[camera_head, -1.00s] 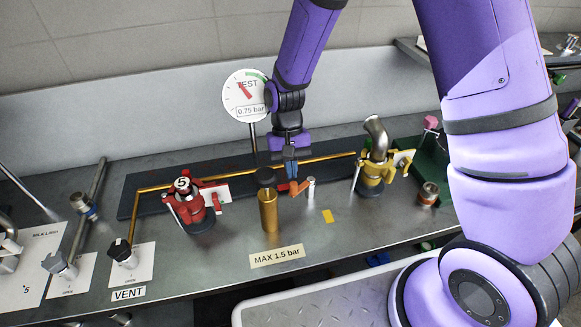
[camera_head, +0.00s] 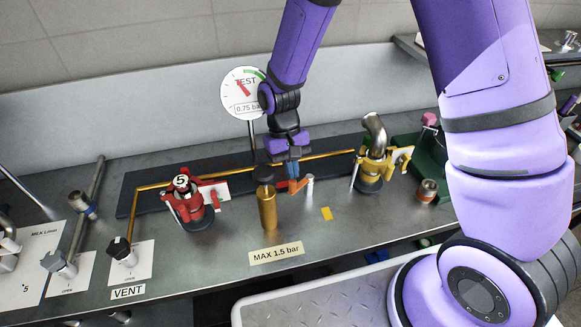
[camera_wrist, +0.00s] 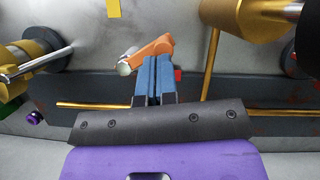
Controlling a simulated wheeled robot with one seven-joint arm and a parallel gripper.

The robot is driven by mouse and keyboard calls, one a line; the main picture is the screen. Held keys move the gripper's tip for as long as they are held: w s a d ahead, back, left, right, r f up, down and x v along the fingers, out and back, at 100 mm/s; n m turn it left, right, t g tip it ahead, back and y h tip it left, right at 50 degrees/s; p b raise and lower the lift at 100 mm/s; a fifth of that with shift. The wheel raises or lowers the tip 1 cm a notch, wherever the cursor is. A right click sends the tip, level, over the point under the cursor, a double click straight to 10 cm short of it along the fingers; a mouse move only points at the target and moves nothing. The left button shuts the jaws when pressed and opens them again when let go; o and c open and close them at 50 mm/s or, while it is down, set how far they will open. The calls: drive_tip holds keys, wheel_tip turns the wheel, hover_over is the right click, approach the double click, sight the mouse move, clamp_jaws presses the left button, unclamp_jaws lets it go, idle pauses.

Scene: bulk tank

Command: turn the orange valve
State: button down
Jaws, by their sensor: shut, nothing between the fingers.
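The orange valve (camera_head: 297,186) is a small orange lever beside a short silver stub on the steel bench, right of the brass cylinder. In the wrist view its lever (camera_wrist: 152,48) lies slanted just beyond my fingertips, with a silver cylindrical end at its left. My gripper (camera_head: 292,176) points down at the lever from above and behind. Its blue fingers (camera_wrist: 152,66) are together with only a thin line between them, and hold nothing. The fingertips overlap the lever's near edge in the wrist view; I cannot tell whether they touch it.
A brass cylinder (camera_head: 267,208) stands close left of the lever. A red valve assembly (camera_head: 190,205) is farther left, a yellow one (camera_head: 371,170) to the right. A brass pipe (camera_head: 235,172) runs behind. A round gauge (camera_head: 243,93) stands behind. The bench front near the yellow tag (camera_head: 326,213) is clear.

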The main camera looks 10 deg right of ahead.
drive_tip(key=shift+s, duration=0.1)
drive_tip(key=shift+s+d+n+h, duration=0.15)
drive_tip(key=shift+s+n+h, duration=0.15)
drive_tip(key=shift+n, duration=0.35)
drive_tip(key=shift+s+d+n+h, duration=0.1)
drive_tip(key=shift+s+n+h, duration=0.15)
drive_tip(key=shift+n, duration=0.4)
drive_tip(key=shift+s+d+n+t+h, duration=0.2)
drive_tip(key=shift+s+n, duration=0.1)
drive_tip(key=shift+n, duration=0.4)
drive_tip(key=shift+s+d+n+t+h, duration=0.15)
drive_tip(key=shift+s+n+t, duration=0.1)
drive_tip(key=shift+n, duration=0.45)
drive_tip(key=shift+s+d+n+t+h, duration=0.2)
drive_tip(key=shift+d+n, duration=0.05)
drive_tip(key=shift+n, duration=0.4)
drive_tip(key=shift+s+d+n+t+h, duration=0.15)
drive_tip(key=shift+s+d+n+h, duration=0.1)
drive_tip(key=shift+n, duration=0.4)
drive_tip(key=shift+s+d, duration=0.1)
drive_tip(key=shift+d, duration=0.15)
idle(2.1)
drive_tip(key=shift+r, duration=0.1)
